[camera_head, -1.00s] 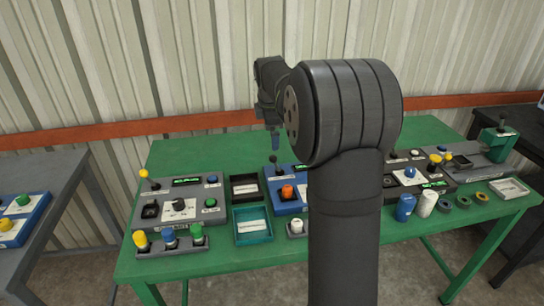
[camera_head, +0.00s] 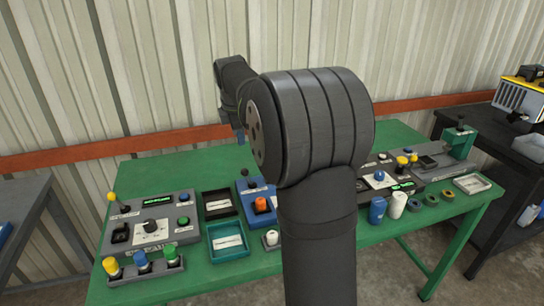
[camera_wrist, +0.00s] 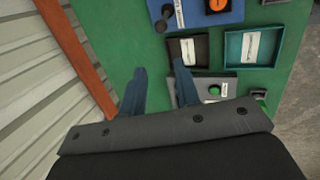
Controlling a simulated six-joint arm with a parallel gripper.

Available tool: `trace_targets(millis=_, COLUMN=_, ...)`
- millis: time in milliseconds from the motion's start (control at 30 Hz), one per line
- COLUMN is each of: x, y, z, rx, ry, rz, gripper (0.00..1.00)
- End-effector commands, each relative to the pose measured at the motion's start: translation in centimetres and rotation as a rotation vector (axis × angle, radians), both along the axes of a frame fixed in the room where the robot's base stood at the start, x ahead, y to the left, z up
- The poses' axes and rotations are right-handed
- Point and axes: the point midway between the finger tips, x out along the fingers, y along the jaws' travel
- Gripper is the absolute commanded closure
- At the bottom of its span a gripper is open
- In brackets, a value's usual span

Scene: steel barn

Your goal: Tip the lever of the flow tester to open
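Several test panels stand on the green table; I cannot read which is the flow tester. A grey panel (camera_head: 134,223) at the left has a yellow-tipped lever (camera_head: 112,199). A blue panel (camera_head: 254,213) in the middle has a black lever (camera_head: 245,174), also seen in the wrist view (camera_wrist: 163,20). A dark panel (camera_head: 382,180) with a yellow knob stands right, partly behind my arm. My gripper (camera_wrist: 159,88) is open and empty above the table's back part, its blue fingers apart. In the wrist view the grey panel (camera_wrist: 231,83) is partly hidden behind it.
A black tray (camera_head: 206,212) and a teal tray (camera_head: 213,256) lie between the grey and blue panels. A row of coloured knobs (camera_head: 142,263) is in front. Bottles (camera_head: 377,211) and rings stand at the right. A corrugated wall with an orange rail (camera_head: 60,158) runs behind the table.

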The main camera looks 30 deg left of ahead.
Motion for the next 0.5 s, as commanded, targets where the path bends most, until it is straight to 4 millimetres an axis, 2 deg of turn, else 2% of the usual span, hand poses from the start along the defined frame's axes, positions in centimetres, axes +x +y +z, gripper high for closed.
trace_targets(millis=33, x=-0.5, y=0.0, z=-0.8, rx=-0.03, ry=-0.019, rz=0.023, gripper=0.8)
trace_targets(millis=133, x=-1.5, y=-0.1, z=-2.9, rx=-0.121, ry=-0.101, rz=0.102, gripper=1.0)
trace_targets(millis=300, x=-4.2, y=-0.1, z=-6.8, rx=-0.319, ry=-0.296, rz=0.338, gripper=1.0)
trace_targets(millis=500, x=-7.4, y=0.5, z=-9.7, rx=-0.478, ry=-0.48, rz=0.626, gripper=1.0)
